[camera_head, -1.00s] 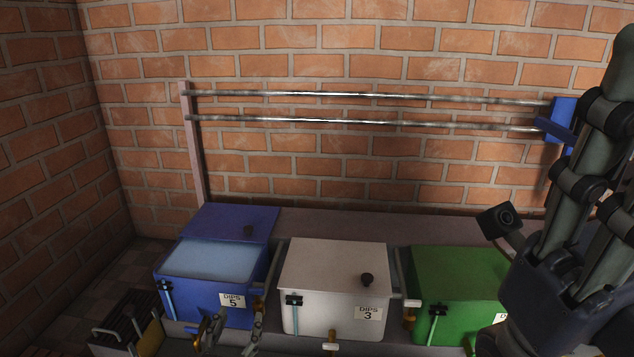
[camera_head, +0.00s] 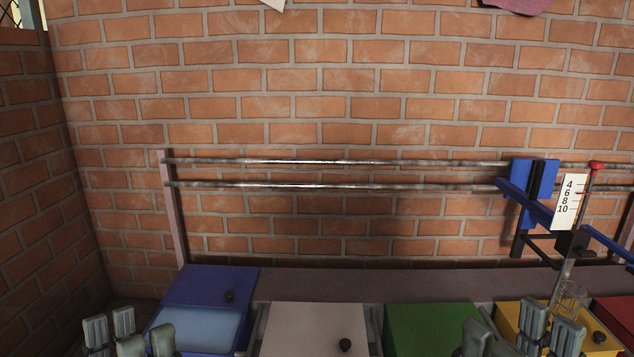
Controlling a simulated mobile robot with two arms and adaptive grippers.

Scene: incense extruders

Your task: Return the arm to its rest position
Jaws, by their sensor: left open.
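My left gripper (camera_head: 128,334) is at the bottom left edge, its grey fingers spread and empty, in front of the blue box. My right gripper (camera_head: 522,338) is at the bottom right edge, in front of the green and yellow boxes. Its grey fingers stand apart with nothing seen between them. The frame's lower edge cuts off both grippers, and the arms behind them are hidden.
A blue box (camera_head: 205,288) with its lid slid back, a white box (camera_head: 312,325), a green box (camera_head: 430,325) and a yellow box (camera_head: 510,318) stand in a row. Metal rails (camera_head: 340,185) carry a blue carriage (camera_head: 520,190) with a scale (camera_head: 569,200). A brick wall is behind.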

